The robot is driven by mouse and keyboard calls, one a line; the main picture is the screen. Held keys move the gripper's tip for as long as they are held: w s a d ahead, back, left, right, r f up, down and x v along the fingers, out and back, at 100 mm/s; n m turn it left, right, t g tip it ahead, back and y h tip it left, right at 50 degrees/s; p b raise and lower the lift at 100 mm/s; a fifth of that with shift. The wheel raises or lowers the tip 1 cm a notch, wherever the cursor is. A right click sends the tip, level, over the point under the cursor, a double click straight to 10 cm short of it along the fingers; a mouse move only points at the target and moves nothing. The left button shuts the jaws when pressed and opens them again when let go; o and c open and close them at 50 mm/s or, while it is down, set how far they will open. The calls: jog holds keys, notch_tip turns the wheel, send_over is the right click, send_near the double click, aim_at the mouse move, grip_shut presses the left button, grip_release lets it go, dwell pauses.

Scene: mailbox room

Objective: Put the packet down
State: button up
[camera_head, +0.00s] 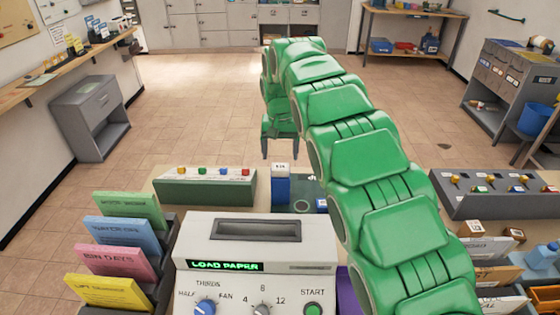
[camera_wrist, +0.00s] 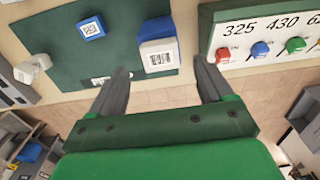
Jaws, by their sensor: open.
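A blue block-shaped packet with a white top and printed label (camera_head: 281,188) stands on a dark green mat (camera_head: 301,203). In the wrist view the same packet (camera_wrist: 158,54) shows its barcode label, beyond and between my fingertips. A smaller blue packet with a square code (camera_wrist: 90,28) lies on the mat; its edge shows in the head view (camera_head: 321,204). I cannot tell which one the task means. My gripper (camera_head: 281,155) is open and empty, pointing down above the blue-and-white packet, apart from it. It also shows in the wrist view (camera_wrist: 160,64).
A grey machine reading LOAD PAPER (camera_head: 255,240) stands in front. A green panel with coloured knobs (camera_head: 205,187) is left of the mat. Coloured folders (camera_head: 125,255) stand at left, and a grey switch panel (camera_head: 500,192) at right. Open floor lies behind.

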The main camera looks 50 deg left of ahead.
aim_at(280, 168)
notch_tip(280, 168, up, 6)
jog(key=shift+r, duration=0.25)
